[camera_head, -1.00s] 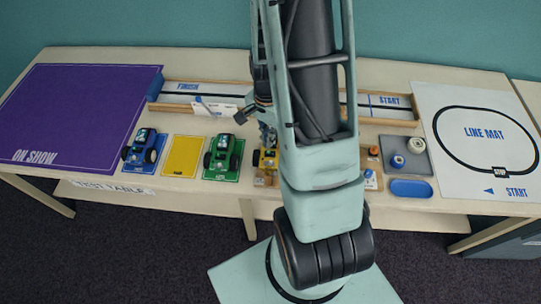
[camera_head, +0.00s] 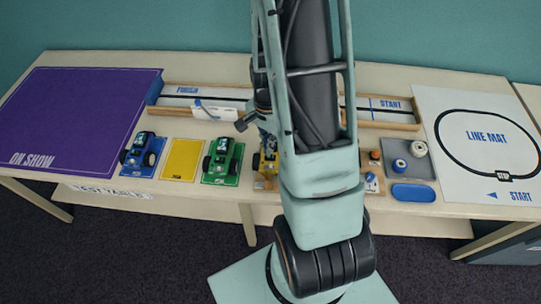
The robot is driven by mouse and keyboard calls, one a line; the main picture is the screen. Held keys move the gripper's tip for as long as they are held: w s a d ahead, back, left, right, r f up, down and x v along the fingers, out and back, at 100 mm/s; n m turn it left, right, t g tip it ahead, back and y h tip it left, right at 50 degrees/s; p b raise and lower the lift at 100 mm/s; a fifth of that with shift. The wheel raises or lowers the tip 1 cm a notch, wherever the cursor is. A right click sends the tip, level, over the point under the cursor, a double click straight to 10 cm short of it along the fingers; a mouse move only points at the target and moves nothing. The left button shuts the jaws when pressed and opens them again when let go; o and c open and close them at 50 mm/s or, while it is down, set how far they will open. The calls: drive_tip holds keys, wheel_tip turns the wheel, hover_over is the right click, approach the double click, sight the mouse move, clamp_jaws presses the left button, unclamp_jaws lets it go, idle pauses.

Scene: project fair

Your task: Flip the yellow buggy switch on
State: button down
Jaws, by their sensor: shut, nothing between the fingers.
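The yellow buggy (camera_head: 257,163) stands on the table, in the row to the right of the green buggy, mostly hidden by my arm. Only its left side and a dark wheel show. Its switch cannot be made out. My gripper (camera_head: 267,142) is partly hidden behind my arm links and appears just above the yellow buggy. It is shut and holds nothing. Whether its tips touch the buggy cannot be told.
The green buggy (camera_head: 222,158) stands close by on the left, then an empty yellow mat (camera_head: 183,160) and the blue buggy (camera_head: 143,152). A wooden-walled track (camera_head: 205,92) runs behind. A grey tray (camera_head: 425,169) with rolls and a blue dish (camera_head: 414,193) lie right.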

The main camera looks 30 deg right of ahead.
drive_tip(key=shift+f+b, duration=1)
drive_tip(key=shift+f, duration=0.15)
idle(0.9)
drive_tip(key=shift+r, duration=0.15)
drive_tip(key=shift+r+p, duration=2.65)
drive_tip(key=shift+r, duration=0.8)
